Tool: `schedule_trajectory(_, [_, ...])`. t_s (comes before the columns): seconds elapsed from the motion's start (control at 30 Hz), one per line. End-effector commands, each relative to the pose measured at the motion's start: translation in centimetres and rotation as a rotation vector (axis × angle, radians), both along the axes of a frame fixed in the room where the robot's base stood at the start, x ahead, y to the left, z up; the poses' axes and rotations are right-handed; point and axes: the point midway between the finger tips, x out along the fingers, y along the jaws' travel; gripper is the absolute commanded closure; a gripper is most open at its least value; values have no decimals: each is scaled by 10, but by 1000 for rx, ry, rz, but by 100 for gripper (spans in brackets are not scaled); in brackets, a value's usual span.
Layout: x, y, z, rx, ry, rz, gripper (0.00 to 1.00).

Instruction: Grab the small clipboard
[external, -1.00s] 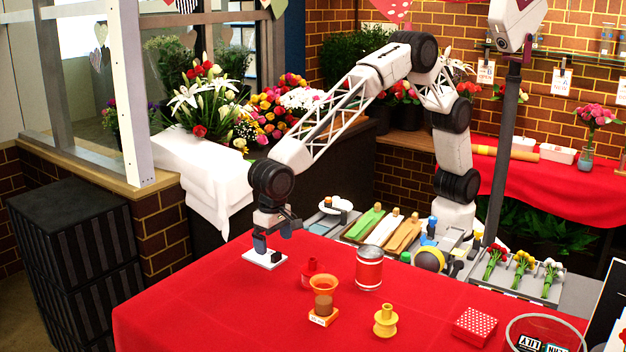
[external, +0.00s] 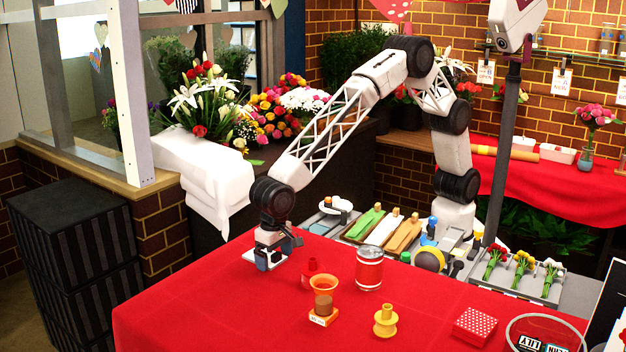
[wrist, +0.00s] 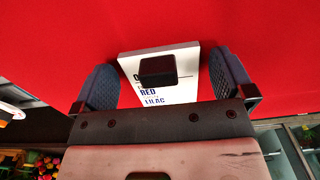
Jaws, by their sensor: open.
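The small clipboard (wrist: 183,92) is a white board with a dark clip and printed words such as "RED" and "LILAC". In the external view my gripper (external: 268,262) is down at the table's far left edge, over the clipboard (external: 249,257), which is mostly hidden behind the fingers. My gripper is open. Whether a finger touches the clipboard, I cannot tell.
The red table (external: 230,315) is clear in front.

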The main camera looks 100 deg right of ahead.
Motion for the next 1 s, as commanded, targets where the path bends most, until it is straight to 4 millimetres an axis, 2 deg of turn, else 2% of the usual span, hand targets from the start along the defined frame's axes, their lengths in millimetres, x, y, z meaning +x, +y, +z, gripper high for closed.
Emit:
schedule_trajectory(0.47, [0, 0, 0, 0, 0, 0, 0])
schedule_trajectory(0.57, [0, 0, 0, 0, 0, 0, 12])
schedule_trajectory(0.77, [0, 0, 0, 0, 0, 0, 43])
schedule_trajectory(1.0, [0, 0, 0, 0, 0, 0, 45])
